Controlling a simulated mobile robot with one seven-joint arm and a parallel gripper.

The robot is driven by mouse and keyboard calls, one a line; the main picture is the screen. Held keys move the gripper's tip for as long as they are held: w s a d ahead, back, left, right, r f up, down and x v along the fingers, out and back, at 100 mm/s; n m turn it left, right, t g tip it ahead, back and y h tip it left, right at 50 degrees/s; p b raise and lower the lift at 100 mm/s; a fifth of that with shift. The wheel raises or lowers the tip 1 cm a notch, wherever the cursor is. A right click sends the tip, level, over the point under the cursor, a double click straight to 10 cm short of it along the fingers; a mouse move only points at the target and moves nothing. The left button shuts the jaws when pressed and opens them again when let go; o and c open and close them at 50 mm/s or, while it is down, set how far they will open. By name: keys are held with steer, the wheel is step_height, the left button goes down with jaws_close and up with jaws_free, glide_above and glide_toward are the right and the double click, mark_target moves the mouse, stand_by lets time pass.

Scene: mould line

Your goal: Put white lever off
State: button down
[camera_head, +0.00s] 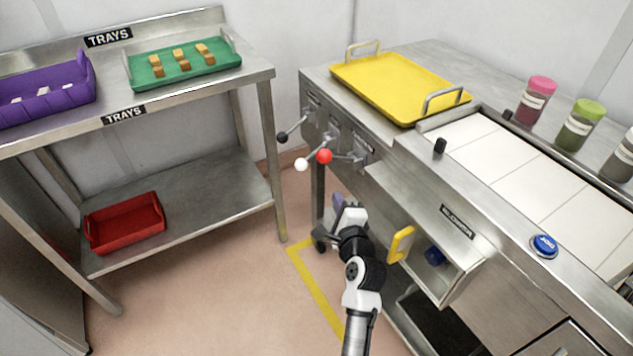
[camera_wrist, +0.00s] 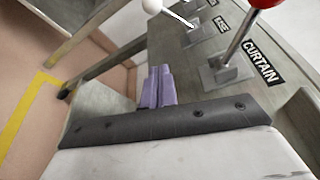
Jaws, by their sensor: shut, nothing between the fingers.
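The white lever has a white ball knob (camera_head: 301,164) on a thin metal rod. It sticks out from the steel front panel, sloping down and left, between a black-knobbed lever and a red-knobbed lever. In the wrist view its white knob (camera_wrist: 152,5) is cut by the top edge, and its rod runs right to a mount on the panel. My gripper (camera_head: 338,203) is below and slightly right of the white knob, apart from it. Its purple fingers (camera_wrist: 157,87) are together and empty in the wrist view.
The red-knobbed lever (camera_head: 324,156) stands close on the right, near the CURTAIN label (camera_wrist: 262,62). The black-knobbed lever (camera_head: 282,138) is on the left. A yellow tray (camera_head: 395,88) lies on the counter above. The floor at left is clear.

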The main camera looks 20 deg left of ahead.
steer(key=shift+r, duration=0.1)
steer(key=p, duration=0.3)
glide_toward(313, 154)
steer(key=w+a+f, duration=0.3)
steer(key=w+f, duration=0.1)
steer(key=shift+w+a, duration=0.25)
stand_by(0.3)
